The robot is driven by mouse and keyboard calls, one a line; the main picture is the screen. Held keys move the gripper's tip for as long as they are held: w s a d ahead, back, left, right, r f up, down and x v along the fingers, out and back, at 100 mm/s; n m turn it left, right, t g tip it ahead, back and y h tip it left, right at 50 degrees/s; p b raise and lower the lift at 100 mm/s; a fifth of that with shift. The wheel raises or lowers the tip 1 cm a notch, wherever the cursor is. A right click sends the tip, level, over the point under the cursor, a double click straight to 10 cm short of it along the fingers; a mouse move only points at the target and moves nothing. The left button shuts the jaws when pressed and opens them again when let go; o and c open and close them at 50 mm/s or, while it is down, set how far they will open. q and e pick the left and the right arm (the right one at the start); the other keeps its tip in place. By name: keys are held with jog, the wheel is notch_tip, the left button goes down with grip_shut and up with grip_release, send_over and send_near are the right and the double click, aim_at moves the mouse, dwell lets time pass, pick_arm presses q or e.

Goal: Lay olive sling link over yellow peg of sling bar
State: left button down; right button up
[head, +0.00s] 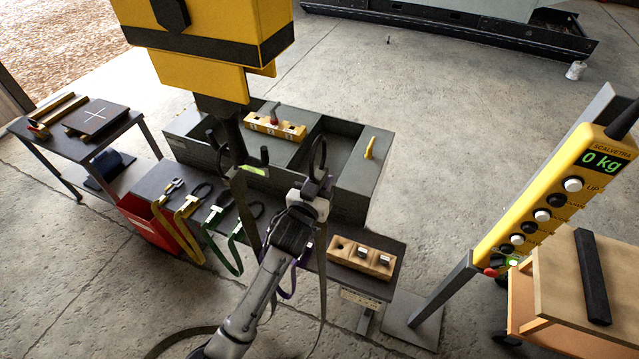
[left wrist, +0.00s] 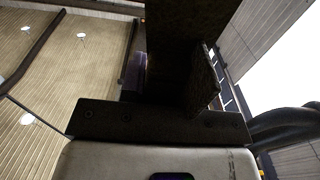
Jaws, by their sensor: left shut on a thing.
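My left gripper (head: 314,190) is shut on a dark ring-shaped link, the olive sling link (head: 319,152), and holds it up above the bench. A dull olive-grey strap (head: 323,265) hangs below the gripper towards the floor. In the left wrist view the dark fingers (left wrist: 165,115) fill the middle and the link cannot be made out. A small yellow upright peg (head: 369,148) shows on the grey box, right of and apart from the link. I cannot tell whether it belongs to the sling bar. My right gripper is not in view.
A yellow hoist block (head: 205,45) with a dark hook (head: 238,150) hangs left of the gripper. A grey open box (head: 355,185) stands behind. Slings, including a green one (head: 222,235), lie on the bench. A wooden block (head: 360,257) and a yellow control panel (head: 545,200) are to the right.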

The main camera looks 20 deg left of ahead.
pick_arm(q)
jog(key=shift+d+r+p, duration=0.2)
jog(key=shift+r+p, duration=0.05)
jog(key=shift+r, duration=0.45)
jog(key=shift+d+r+p, duration=0.2)
jog(key=shift+r+p, duration=0.05)
jog(key=shift+r, duration=0.4)
jog(key=d+b, duration=0.1)
jog(key=d, duration=0.7)
jog(key=shift+d, duration=0.3)
jog(key=shift+s+d+r, duration=0.1)
dwell(0.4)
